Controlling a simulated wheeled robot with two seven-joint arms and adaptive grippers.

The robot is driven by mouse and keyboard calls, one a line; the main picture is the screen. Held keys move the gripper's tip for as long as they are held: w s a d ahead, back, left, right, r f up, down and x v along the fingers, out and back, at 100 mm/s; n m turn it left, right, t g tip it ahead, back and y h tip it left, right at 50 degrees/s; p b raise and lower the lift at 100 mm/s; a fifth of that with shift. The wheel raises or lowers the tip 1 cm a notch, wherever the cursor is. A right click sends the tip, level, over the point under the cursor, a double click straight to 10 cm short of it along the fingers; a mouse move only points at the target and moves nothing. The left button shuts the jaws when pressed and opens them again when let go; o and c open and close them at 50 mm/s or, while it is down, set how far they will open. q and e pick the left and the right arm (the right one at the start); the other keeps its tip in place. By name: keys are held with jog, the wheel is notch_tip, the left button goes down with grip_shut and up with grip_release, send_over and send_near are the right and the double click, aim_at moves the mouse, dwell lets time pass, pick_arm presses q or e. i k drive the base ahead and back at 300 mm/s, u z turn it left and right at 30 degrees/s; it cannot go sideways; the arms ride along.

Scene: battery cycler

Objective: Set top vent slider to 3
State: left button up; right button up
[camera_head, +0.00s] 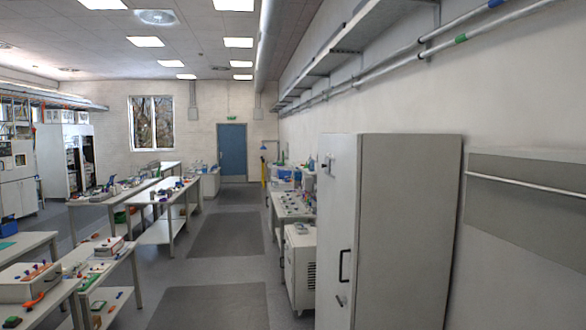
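I cannot make out a vent slider or its scale marks in the head view. A tall grey cabinet (405,230) stands close by on the right, its door shut, with a dark handle (345,266) on the door. A small pale fitting (329,167) sits high on that door, too small to read. Behind the cabinet, a low white unit (299,272) has a dark slotted side panel (311,274). I cannot tell which unit is the battery cycler. Neither of my grippers is in view.
An open aisle with dark floor mats (212,305) runs to a blue door (232,153). Benches (128,262) with small tools line the left. A bench (292,205) stands beyond the white unit on the right. White equipment cabinets (56,160) stand far left.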

aim_at(326, 166)
jog(key=u, duration=0.25)
jog(key=i, duration=1.95)
